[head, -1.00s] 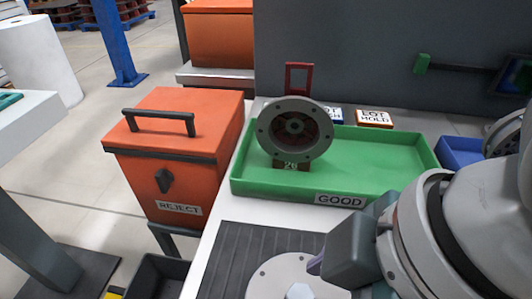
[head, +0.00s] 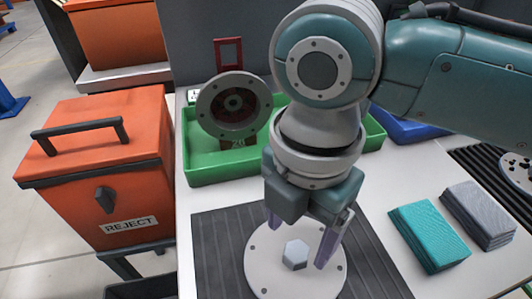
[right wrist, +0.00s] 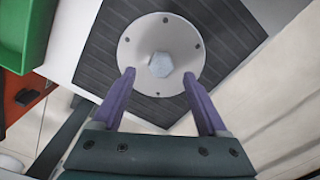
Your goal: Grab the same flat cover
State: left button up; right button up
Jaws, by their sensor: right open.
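The flat cover is a pale grey disc (head: 265,272) with small holes near its rim and a raised hexagonal boss (head: 296,254) at its centre. It lies flat on a dark ribbed mat (head: 222,250). My right gripper (head: 297,244) is open above the cover, its purple fingers pointing down on either side of the boss and apart from it. In the right wrist view the cover (right wrist: 140,42) lies beyond the spread fingertips (right wrist: 158,75), with nothing held between them. My left gripper is not in view.
A green GOOD tray (head: 215,172) behind the mat holds a round flanged part (head: 208,105) on a stand marked 20. An orange REJECT bin (head: 105,170) stands left. Teal (head: 430,235) and grey (head: 480,215) pads lie on the right. A blue tray (head: 415,132) is behind my arm.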

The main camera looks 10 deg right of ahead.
aim_at(295, 252)
notch_tip(295, 252, down, 4)
jog(key=shift+s+r+b, duration=0.1)
jog(key=shift+r+b, duration=0.05)
jog(key=shift+b, duration=0.2)
jog(key=shift+c, duration=0.2)
grip_shut()
dwell(1.0)
